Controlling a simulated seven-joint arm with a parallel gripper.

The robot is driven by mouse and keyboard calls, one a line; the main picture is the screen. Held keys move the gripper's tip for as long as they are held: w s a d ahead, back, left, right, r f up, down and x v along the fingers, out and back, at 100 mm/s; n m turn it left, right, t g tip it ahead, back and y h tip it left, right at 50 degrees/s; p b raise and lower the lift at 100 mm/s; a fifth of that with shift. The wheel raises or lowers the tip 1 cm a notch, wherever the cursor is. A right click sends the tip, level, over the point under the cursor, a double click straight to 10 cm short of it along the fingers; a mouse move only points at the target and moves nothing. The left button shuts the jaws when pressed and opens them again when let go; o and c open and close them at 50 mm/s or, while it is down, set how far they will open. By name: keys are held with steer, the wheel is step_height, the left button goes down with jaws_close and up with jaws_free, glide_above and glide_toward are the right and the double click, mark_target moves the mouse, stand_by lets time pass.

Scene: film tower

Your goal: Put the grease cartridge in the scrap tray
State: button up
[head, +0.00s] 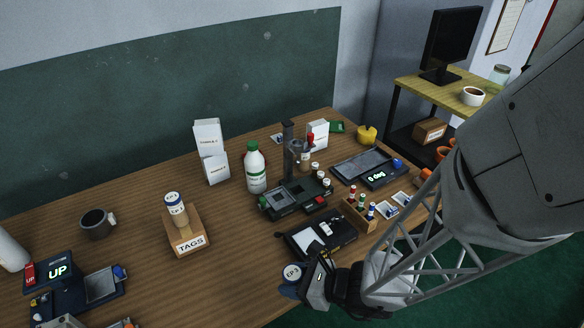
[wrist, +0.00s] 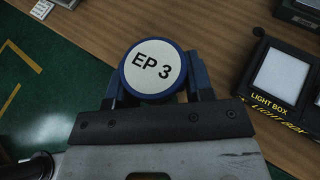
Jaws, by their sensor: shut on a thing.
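My gripper (head: 300,283) is shut on a round, blue-rimmed cartridge marked EP 3 (head: 291,271), near the table's front edge. In the wrist view the cartridge's white lid (wrist: 152,68) faces the camera, between the two blue fingers of my gripper (wrist: 153,88); its lower body is hidden. A similar pale cylinder with an EP label (head: 175,206) stands on the wooden TAGS box (head: 187,241) at the left. No tray is readably marked as scrap; a shallow grey tray (head: 103,285) is at the front left and a dark one (head: 358,165) at the back right.
The light box (head: 316,233) lies just beyond my gripper and shows at the right of the wrist view (wrist: 280,75). A white bottle with a green cap (head: 255,168), a mug (head: 97,222) and a small vial rack (head: 359,215) stand around. The wood left of my gripper is clear.

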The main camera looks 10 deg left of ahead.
step_height(320, 180, up, 18)
steer(key=w+a+r+g, duration=0.1)
steer(key=w+a+r, duration=0.15)
steer(key=w, duration=0.45)
steer(key=w+a+r+n, duration=0.1)
steer(key=w+a+r, duration=0.1)
steer(key=w+a, duration=0.35)
steer(key=w+a+r+g, duration=0.1)
steer(key=w+r, duration=0.1)
steer(key=w, duration=0.7)
steer(key=w+a+f+n+g, duration=0.15)
steer(key=w+a, duration=0.35)
steer(key=w, duration=0.5)
steer(key=w+a+f, duration=0.3)
steer(key=w+a, duration=0.1)
steer(key=w, duration=0.6)
steer(key=w+a+f+n+g, duration=0.15)
steer(key=w+a, duration=0.35)
steer(key=w, duration=0.6)
step_height(320, 180, down, 11)
steer(key=shift+s+t, duration=0.2)
steer(key=shift+t, duration=0.1)
steer(key=shift+d+f, duration=0.1)
step_height(320, 180, down, 6)
steer(key=shift+f, duration=0.15)
